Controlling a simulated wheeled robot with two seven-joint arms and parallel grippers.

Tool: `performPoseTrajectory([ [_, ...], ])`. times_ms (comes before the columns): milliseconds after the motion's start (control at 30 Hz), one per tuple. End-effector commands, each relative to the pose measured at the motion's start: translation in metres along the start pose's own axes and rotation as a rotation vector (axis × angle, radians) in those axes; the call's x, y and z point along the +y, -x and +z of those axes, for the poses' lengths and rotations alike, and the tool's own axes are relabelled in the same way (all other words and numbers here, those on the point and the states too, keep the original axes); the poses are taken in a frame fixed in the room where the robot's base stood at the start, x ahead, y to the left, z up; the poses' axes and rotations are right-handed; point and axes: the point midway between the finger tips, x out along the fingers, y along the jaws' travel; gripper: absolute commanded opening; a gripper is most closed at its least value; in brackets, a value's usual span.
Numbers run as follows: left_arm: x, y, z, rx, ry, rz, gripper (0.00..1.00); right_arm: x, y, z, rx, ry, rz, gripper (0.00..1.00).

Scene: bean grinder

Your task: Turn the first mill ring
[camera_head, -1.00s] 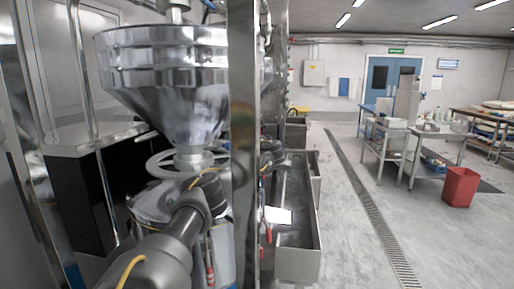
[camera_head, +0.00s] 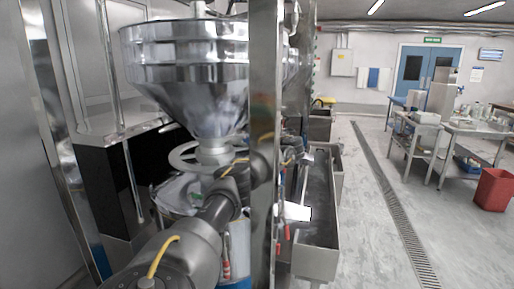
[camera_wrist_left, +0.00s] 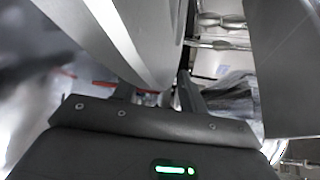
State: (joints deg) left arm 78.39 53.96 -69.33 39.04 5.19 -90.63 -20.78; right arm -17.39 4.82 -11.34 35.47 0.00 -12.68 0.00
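The mill has a shiny steel hopper (camera_head: 190,75) with a cone below. A pale spoked ring (camera_head: 182,157) sits around the neck under the cone, partly hidden by my left arm. My left arm reaches up from the bottom of the head view toward the ring's right side. Its hand is not clear there, near the steel post. In the left wrist view my left gripper (camera_wrist_left: 158,92) has its two fingers apart. A smooth grey curved surface comes down close to the fingers; I cannot tell whether they touch it. My right gripper is not in view.
A tall steel post (camera_head: 264,150) stands right of the hopper. Beyond it is a long metal trough (camera_head: 318,262). A floor drain (camera_head: 390,200) runs through open floor. Steel tables (camera_head: 470,132) and a red bin (camera_head: 494,190) stand at right.

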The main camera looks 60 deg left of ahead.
Motion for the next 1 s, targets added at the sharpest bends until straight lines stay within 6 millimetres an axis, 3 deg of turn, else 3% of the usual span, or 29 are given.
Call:
performPoseTrajectory([
  [367, -0.004, 0.007, -0.003, 0.010, 0.003, -0.002, 0.50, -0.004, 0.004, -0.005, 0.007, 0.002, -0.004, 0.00],
  [700, -0.009, 0.053, -0.001, 0.010, 0.001, -0.002, 0.50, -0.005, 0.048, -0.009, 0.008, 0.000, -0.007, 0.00],
  [1000, -0.003, 0.077, -0.001, 0.007, 0.003, -0.001, 0.50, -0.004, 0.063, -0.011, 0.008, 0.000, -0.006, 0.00],
])
